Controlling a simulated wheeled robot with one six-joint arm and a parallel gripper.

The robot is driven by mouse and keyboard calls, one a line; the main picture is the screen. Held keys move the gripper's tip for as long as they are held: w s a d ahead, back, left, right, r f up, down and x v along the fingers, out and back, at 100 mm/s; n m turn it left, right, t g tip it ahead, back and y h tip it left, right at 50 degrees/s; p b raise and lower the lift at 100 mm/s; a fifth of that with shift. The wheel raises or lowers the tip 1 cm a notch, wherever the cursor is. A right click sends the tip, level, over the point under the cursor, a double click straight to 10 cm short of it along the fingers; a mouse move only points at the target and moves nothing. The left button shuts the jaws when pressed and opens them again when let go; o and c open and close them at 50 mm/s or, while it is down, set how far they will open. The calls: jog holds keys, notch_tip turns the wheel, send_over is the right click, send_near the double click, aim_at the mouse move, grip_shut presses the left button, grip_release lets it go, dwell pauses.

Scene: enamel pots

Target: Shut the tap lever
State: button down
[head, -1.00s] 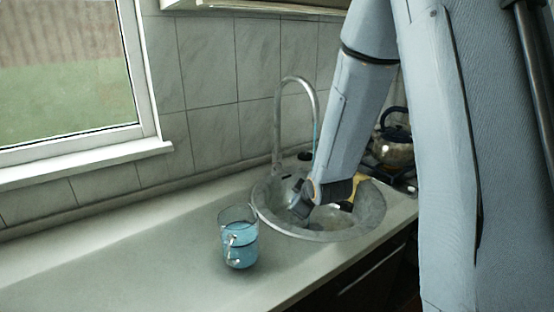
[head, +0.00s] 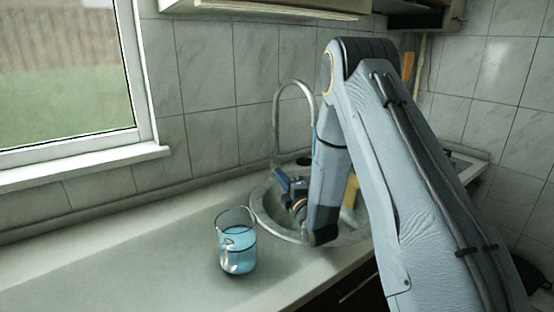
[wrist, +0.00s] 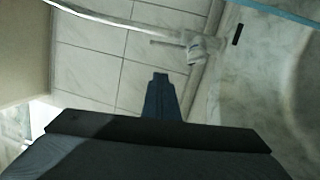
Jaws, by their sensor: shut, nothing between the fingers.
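The tap (head: 279,120) is a tall curved metal spout at the back edge of the round sink (head: 262,219). A thin blue stream of water (head: 314,137) runs down from its outlet, and the stream also crosses the top right of the wrist view (wrist: 278,10). The tap body (wrist: 197,50) shows in the wrist view with a thin rod, apparently the lever (wrist: 166,42), sticking out to the left. My gripper (head: 280,174) is over the sink near the tap's foot. In the wrist view my gripper (wrist: 160,76) is shut and empty, its tips apparently short of the lever.
A clear glass jug (head: 237,256) of blue liquid stands on the counter (head: 130,262) in front of the sink. A yellow item (head: 351,190) is partly hidden behind my arm at the sink. The counter to the left is clear. A tiled wall (head: 215,80) closes the back.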

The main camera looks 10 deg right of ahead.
aim_at(275, 156)
jog(key=d+p+x, duration=0.2)
jog(key=p+x, duration=0.1)
jog(key=x, duration=0.6)
jog(key=shift+w+d, duration=0.4)
jog(key=shift+w, duration=0.2)
jog(key=shift+r, duration=0.1)
jog(key=shift+w+d+r+m+g+h, duration=0.1)
jog(key=shift+w+r+m+g+h, duration=0.25)
jog(key=shift+w+g, duration=0.25)
jog(key=shift+w+b, duration=0.25)
jog(key=shift+b, duration=0.35)
jog(key=shift+r, duration=0.15)
